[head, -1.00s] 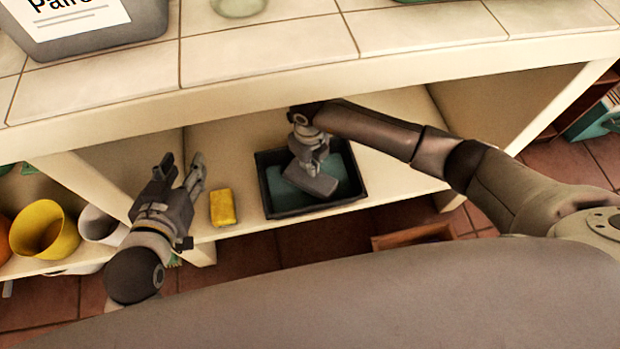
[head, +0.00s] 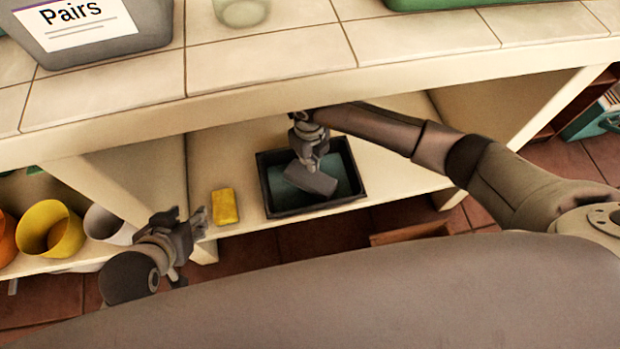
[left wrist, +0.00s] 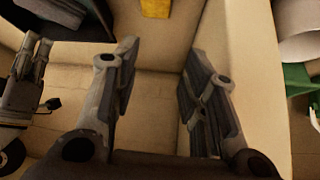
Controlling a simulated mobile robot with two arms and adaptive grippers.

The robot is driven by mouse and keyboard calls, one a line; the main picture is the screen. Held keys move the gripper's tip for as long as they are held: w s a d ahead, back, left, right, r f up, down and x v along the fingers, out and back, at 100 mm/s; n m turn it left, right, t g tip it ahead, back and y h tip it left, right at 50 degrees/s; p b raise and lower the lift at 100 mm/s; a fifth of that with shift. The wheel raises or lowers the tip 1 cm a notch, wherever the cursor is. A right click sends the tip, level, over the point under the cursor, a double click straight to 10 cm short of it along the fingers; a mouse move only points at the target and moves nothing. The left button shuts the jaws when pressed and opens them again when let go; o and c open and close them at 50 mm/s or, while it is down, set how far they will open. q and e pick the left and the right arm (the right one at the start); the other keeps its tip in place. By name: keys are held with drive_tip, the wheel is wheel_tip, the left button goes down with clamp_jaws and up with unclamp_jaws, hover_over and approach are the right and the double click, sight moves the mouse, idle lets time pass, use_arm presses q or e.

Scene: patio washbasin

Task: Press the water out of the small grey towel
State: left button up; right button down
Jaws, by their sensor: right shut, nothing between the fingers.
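A black tub (head: 268,205) stands on the shelf under the counter. A flat blue-grey patch (head: 343,172) fills much of its inside; I cannot tell how much is the small grey towel and how much is water. My right gripper (head: 312,180) points down into the tub, shut, its broad grey fingers over that patch and hiding part of it. My left gripper (head: 192,224) is by the shelf's front edge, left of the tub; the left wrist view shows its fingers (left wrist: 157,75) apart with nothing between them.
A yellow sponge-like block (head: 225,206) lies on the shelf left of the tub. Yellow (head: 50,230) and white (head: 108,226) pots stand further left beyond an upright panel. The counter edge (head: 300,80) overhangs the shelf. Bare shelf lies behind the sponge.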

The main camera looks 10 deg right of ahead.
use_arm(q)
drive_tip(key=s+a+f+g+p, duration=0.1)
drive_tip(key=s+f+g, duration=0.1)
drive_tip(key=s, duration=0.3)
drive_tip(key=shift+s+a+g+y, duration=0.4)
drive_tip(key=shift+g, duration=0.2)
